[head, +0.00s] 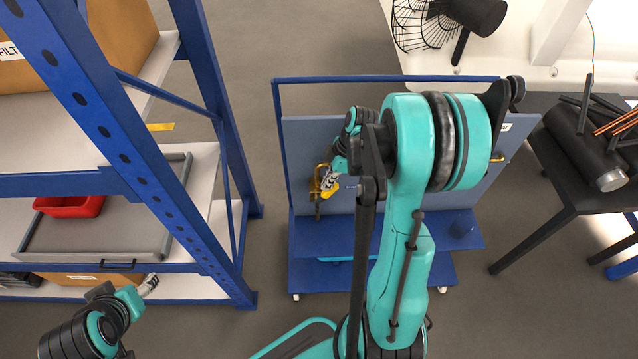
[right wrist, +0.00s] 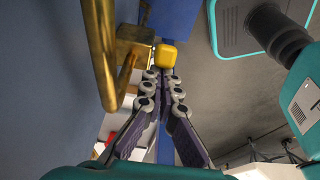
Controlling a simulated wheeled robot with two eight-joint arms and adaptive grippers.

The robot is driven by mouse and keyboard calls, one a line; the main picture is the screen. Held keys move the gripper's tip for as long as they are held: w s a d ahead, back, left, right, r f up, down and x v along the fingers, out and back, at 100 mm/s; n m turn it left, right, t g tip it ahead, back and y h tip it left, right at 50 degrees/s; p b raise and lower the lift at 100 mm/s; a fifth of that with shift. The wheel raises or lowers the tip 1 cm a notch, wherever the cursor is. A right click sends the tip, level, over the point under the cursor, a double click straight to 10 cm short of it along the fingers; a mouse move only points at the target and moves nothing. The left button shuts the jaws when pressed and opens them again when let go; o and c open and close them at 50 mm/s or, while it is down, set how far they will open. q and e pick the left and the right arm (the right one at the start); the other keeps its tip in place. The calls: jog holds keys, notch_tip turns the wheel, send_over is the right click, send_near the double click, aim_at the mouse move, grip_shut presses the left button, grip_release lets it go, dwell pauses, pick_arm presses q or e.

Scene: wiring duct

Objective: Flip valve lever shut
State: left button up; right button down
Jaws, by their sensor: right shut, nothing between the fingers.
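The valve is a brass body (right wrist: 135,42) on a brass pipe (right wrist: 101,50), mounted on the upright blue-grey panel (head: 305,150). Its yellow lever (right wrist: 167,55) shows end-on in the right wrist view, just beyond my fingertips. In the head view the yellow lever (head: 331,192) is partly covered by my right gripper (head: 327,181). My right gripper (right wrist: 163,80) is shut and empty, its tips at or very near the lever; contact is unclear. My left gripper (head: 149,284) is at the lower left, far from the valve, too small to judge.
A blue shelf rack (head: 180,190) with a red bin (head: 72,205) stands at the left. A dark table (head: 560,185) with black cylinders stands at the right. The panel's blue cart base (head: 305,235) juts forward below the valve. Grey floor lies between rack and cart.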

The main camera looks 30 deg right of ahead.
pick_arm(q)
jog(key=shift+s+d+f+b, duration=0.1)
jog(key=shift+d+f+b, duration=0.1)
jog(key=shift+f+b, duration=0.95)
jog(key=shift+s+d+f+b, duration=0.1)
jog(key=shift+d+f+b, duration=0.05)
jog(key=shift+f+b, duration=1)
pick_arm(e)
jog(key=s+d+f, duration=0.3)
jog(key=d+f, duration=0.1)
jog(key=d, duration=0.1)
jog(key=shift+s+d+f, duration=0.15)
jog(key=shift+f, duration=0.25)
pick_arm(q)
jog(key=shift+f, duration=0.1)
